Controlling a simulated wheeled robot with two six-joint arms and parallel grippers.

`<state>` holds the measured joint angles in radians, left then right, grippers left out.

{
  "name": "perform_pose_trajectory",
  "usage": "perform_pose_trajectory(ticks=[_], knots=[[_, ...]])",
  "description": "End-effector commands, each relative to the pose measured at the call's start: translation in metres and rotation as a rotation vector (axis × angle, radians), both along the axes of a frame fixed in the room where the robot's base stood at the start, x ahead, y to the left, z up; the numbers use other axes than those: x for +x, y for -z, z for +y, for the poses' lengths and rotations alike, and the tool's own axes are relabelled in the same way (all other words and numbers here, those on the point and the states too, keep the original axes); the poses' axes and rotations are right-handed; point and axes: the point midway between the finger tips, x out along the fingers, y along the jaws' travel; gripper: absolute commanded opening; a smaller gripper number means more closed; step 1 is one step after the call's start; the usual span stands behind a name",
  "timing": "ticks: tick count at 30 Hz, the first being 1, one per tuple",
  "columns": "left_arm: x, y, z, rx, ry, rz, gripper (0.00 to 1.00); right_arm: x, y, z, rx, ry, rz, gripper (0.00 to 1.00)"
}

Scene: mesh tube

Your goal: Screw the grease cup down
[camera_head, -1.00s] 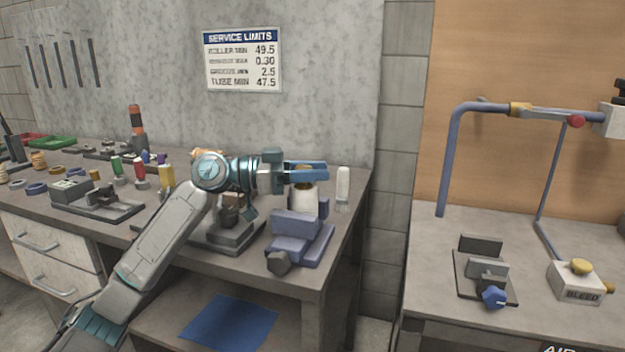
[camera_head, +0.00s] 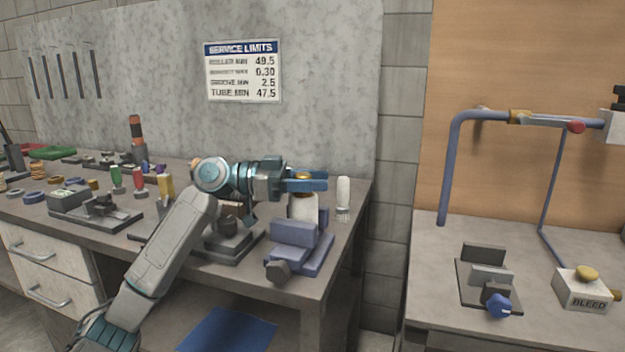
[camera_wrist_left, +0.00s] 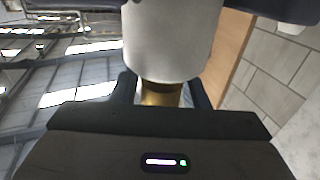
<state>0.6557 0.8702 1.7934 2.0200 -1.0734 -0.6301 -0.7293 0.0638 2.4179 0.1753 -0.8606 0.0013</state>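In the left wrist view the white body (camera_wrist_left: 172,40) fills the top and the brass part (camera_wrist_left: 160,95) sits between the fingers. A narrow gap shows beside one finger, so the gripper looks open around the brass. My right gripper is not in view.
A clear-white bottle (camera_head: 343,198) stands just right of the gripper. Dark fixtures (camera_head: 228,240) and several coloured small parts (camera_head: 138,178) occupy the bench to the left. A second bench (camera_head: 430,290) at right holds a blue pipe frame (camera_head: 448,170) and a bleed box (camera_head: 583,290).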

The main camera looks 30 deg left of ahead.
Motion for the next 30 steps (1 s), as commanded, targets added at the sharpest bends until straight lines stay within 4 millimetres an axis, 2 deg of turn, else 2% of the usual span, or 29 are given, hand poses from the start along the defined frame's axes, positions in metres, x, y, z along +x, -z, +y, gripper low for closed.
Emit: perform_pose_trajectory(ticks=[11,14,18,25,30], knots=[[0.0,-0.004,0.0,-0.002,-0.002,-0.003,0.52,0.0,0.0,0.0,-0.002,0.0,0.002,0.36],[0.0,-0.013,0.0,-0.002,-0.002,-0.006,0.52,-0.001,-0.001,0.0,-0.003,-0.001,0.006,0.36],[0.0,-0.039,0.0,-0.002,-0.001,-0.008,0.52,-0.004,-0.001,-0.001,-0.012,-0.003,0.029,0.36],[-0.05,-0.037,-0.028,0.007,-0.001,-0.002,0.52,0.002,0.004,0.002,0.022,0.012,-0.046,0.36],[-0.082,-0.042,-0.047,0.005,-0.002,-0.003,0.52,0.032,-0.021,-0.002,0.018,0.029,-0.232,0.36]])
